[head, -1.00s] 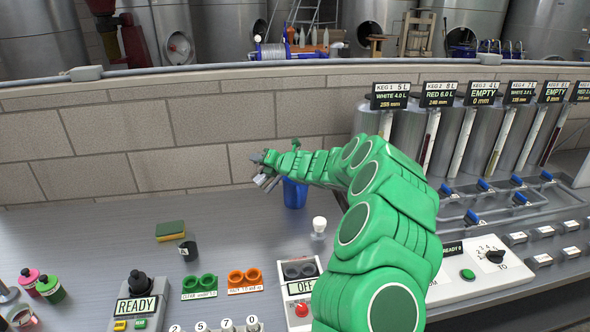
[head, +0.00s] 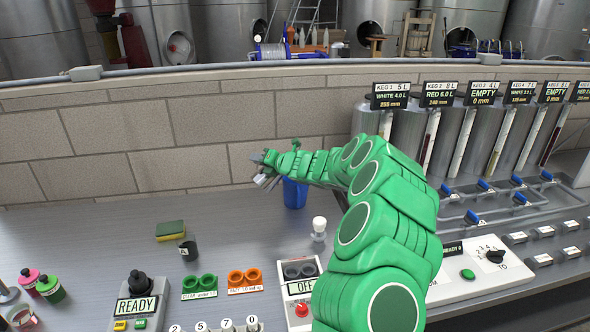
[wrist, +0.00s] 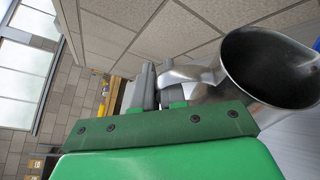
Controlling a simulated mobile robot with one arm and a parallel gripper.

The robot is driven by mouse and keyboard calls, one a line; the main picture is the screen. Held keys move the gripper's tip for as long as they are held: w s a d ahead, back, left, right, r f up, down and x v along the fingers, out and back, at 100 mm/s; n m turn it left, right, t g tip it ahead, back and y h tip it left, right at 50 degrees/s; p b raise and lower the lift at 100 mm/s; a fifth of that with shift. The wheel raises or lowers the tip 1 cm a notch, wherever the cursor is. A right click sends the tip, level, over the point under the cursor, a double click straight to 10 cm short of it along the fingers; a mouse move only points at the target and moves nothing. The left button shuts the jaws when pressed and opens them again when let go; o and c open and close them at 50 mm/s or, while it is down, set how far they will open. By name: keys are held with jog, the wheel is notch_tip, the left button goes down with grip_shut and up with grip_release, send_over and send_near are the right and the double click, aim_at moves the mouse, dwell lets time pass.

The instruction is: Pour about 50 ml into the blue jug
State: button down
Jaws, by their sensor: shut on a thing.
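The blue jug (head: 295,194) stands on the bench against the back wall, its upper part hidden behind my green wrist. My gripper (head: 262,166) is beyond the jug's left side, above the bench. In the wrist view my gripper (wrist: 165,88) is shut on a shiny metal vessel (wrist: 270,62) by its handle-like side piece. The vessel's wide mouth is tilted and its inside looks dark; I cannot tell how much liquid it holds. In the head view only a small grey part of the vessel (head: 261,179) shows. No stream of liquid is visible.
A sponge (head: 170,230) and a small dark cup (head: 188,249) stand left of the jug. A small white-capped bottle (head: 319,228) stands in front of it. Keg gauges and blue-handled taps (head: 484,185) fill the right.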

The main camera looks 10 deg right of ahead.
jog(key=shift+a, duration=0.1)
jog(key=shift+a+f, duration=0.1)
jog(key=shift+f, duration=0.1)
jog(key=shift+s+a+n+h, duration=0.25)
jog(key=shift+a+n+h, duration=0.3)
jog(key=shift+n, duration=0.25)
jog(key=shift+s+a+f+n+p, duration=0.1)
jog(key=shift+a+f+n+p, duration=0.15)
jog(key=shift+f+n+p, duration=0.25)
jog(key=s+a+f+n+h+p, duration=0.1)
jog(key=a+f+n+h, duration=0.1)
jog(key=f, duration=0.6)
jog(key=shift+s+a+n, duration=0.2)
jog(key=shift+a+n, duration=0.2)
jog(key=shift+a, duration=0.4)
jog(key=shift+a+f+h, duration=0.1)
jog(key=shift+f+h, duration=0.15)
